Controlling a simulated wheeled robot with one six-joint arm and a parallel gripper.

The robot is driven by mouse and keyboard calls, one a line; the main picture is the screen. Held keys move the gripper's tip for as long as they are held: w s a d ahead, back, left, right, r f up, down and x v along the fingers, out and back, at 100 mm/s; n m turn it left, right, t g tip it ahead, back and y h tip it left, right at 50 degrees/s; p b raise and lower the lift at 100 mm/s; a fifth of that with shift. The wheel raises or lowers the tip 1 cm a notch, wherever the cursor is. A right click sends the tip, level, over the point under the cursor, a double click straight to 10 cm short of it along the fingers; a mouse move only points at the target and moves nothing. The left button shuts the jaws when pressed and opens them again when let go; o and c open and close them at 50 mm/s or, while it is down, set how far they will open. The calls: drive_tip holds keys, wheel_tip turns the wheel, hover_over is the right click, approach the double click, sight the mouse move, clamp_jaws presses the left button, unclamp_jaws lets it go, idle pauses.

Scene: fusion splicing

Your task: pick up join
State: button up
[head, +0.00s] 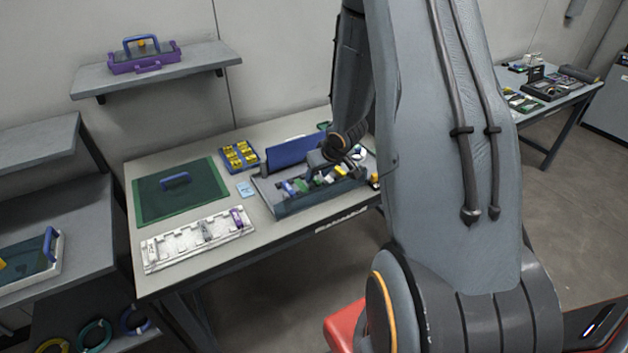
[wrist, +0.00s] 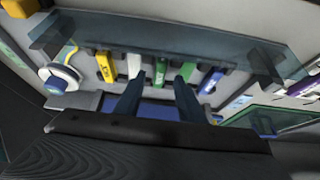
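My gripper (wrist: 157,82) is open over the grey tray (head: 292,207) on the table, its two fingers apart with nothing between them that I can see held. Just beyond the fingertips in the wrist view is a row of coloured pieces: a yellow one (wrist: 105,66), a white one (wrist: 134,65), a green one (wrist: 160,71), a second green one (wrist: 186,70) and a blue one (wrist: 211,82). The first green piece lines up with the gap between the fingers. I cannot tell which piece is the join. In the head view my arm hides part of the tray.
A clear wall (wrist: 170,38) runs past the pieces, and a white-and-blue spool (wrist: 59,78) is at left. Free tabletop is narrow.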

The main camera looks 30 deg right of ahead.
drive_tip(key=shift+x, duration=0.8)
clamp_jaws()
